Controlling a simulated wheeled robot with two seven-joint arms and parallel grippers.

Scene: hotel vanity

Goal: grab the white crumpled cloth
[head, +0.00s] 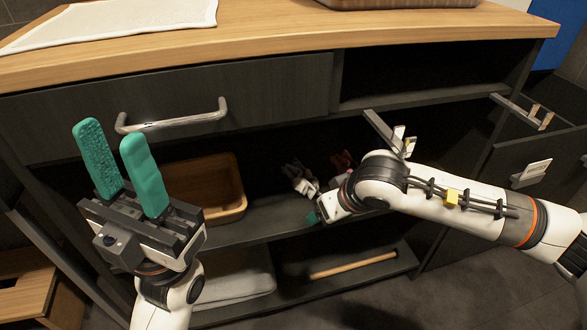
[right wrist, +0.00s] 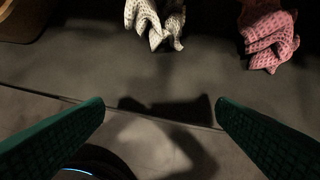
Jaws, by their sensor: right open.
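The white crumpled cloth (head: 301,180) lies on the middle shelf of the dark vanity. In the right wrist view it shows as a pale patterned cloth (right wrist: 150,18) at the top, partly cut off. A pink crumpled cloth (right wrist: 268,38) lies to its right, also dim in the head view (head: 343,161). My right gripper (right wrist: 160,108) is open and empty, its two green fingers spread, with the white cloth ahead of it and apart from it. In the head view it is mostly hidden by its own arm. My left gripper (head: 110,133) is open and empty before the drawer.
A wooden tray (head: 240,190) stands on the same shelf, left of the white cloth. The drawer handle (head: 174,121) sticks out near my left gripper. Folded towels (head: 235,284) and a wooden rod (head: 352,264) lie on the lower shelf. The countertop (head: 270,42) overhangs the shelves.

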